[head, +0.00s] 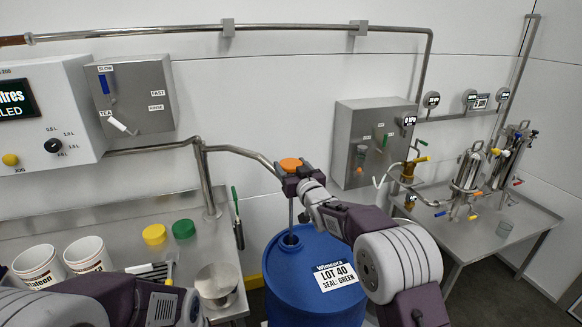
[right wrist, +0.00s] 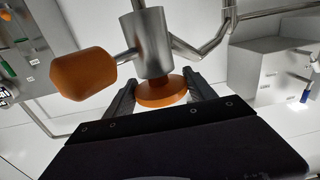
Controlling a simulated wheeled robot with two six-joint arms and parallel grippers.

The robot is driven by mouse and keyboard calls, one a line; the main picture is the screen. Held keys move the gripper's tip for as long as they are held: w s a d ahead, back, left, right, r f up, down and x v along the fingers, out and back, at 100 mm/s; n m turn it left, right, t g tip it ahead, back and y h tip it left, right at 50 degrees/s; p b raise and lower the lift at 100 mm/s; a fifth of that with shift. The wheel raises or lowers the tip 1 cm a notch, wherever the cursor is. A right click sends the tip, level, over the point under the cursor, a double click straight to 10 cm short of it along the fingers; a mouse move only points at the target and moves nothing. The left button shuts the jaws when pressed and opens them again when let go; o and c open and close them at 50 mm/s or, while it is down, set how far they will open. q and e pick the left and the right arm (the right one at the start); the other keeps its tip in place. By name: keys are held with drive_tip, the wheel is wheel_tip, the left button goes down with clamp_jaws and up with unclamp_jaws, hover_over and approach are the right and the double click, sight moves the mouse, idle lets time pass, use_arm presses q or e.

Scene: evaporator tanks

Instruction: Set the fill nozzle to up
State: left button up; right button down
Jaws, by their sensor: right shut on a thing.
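The fill nozzle stands over the blue drum (head: 310,285) at the end of a steel pipe. An orange cap (head: 290,164) tops it, and its thin tube (head: 291,214) hangs toward the drum's round opening (head: 290,241). I cannot tell whether the tip is inside. My right gripper (head: 297,182) is at the nozzle, just under the cap. In the right wrist view, its fingers are on either side of an orange disc (right wrist: 160,92) beneath a steel cylinder (right wrist: 152,42). A larger orange knob (right wrist: 82,75) sticks out beside it. My left gripper is out of view.
A steel bench (head: 90,222) at left holds white buckets (head: 88,254), yellow (head: 154,234) and green (head: 184,229) lids and a steel pot (head: 217,283). Control boxes (head: 370,142) hang on the wall. A table (head: 500,240) with steel tanks (head: 468,168) stands at right.

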wheel_tip(320, 180, up, 27)
drive_tip(key=p, duration=1.8)
drive_tip(key=c, duration=0.6)
unclamp_jaws()
drive_tip(key=shift+r, duration=0.1)
drive_tip(key=o, duration=0.3)
drive_tip(key=shift+f, duration=0.2)
drive_tip(key=shift+f, duration=0.1)
drive_tip(key=b+v, duration=0.4)
drive_tip(key=v, duration=0.5)
